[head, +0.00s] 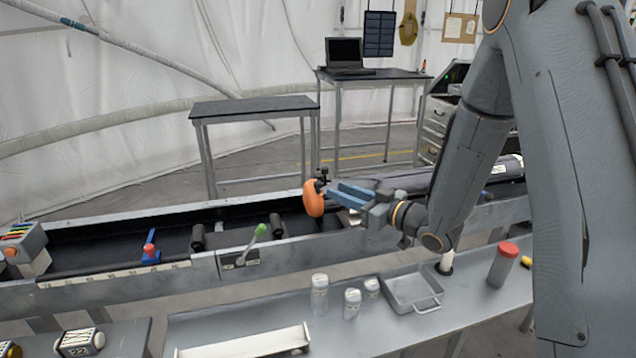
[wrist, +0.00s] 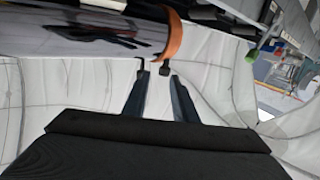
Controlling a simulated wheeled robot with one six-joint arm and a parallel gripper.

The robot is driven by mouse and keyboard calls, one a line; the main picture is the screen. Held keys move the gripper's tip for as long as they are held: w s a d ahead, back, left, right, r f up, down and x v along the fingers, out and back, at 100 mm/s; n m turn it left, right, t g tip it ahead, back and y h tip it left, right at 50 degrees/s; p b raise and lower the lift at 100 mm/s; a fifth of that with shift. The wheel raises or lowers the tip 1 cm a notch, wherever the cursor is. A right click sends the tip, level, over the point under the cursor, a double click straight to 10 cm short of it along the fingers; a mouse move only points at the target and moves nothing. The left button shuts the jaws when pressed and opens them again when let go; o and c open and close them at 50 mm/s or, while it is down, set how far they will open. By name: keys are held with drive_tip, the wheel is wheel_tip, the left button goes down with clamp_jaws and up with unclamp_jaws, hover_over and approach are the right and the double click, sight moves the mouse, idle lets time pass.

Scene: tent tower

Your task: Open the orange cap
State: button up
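The orange cap (head: 313,199) is a round disc at the left end of a dark cylinder (head: 420,182) in the head view. It looks seated against that end, though my gripper partly covers the join. In the wrist view the cap (wrist: 173,38) shows as an orange band at the end of the shiny cylinder (wrist: 70,38). A small black latch-like part (head: 323,176) stands by the cap's upper edge. My gripper (head: 337,191) is just right of the cap, its blue fingers pointing at it. The fingers (wrist: 158,76) are apart, with a black piece near their tips; contact is unclear.
A long trough with rollers (head: 196,236) runs under the cylinder, with a green-knobbed lever (head: 252,243) on its front. The front bench holds white-lidded jars (head: 319,295), a metal tray (head: 408,306) and a red-lidded container (head: 503,265). Space left of the cap is clear.

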sight(321, 184)
drive_tip(key=shift+y, duration=0.4)
drive_tip(key=p+x, duration=0.1)
drive_tip(key=x, duration=0.3)
drive_tip(key=p+x, duration=0.1)
drive_tip(key=x, duration=0.2)
drive_tip(key=shift+a+r, duration=0.25)
drive_tip(key=shift+a, duration=0.25)
clamp_jaws()
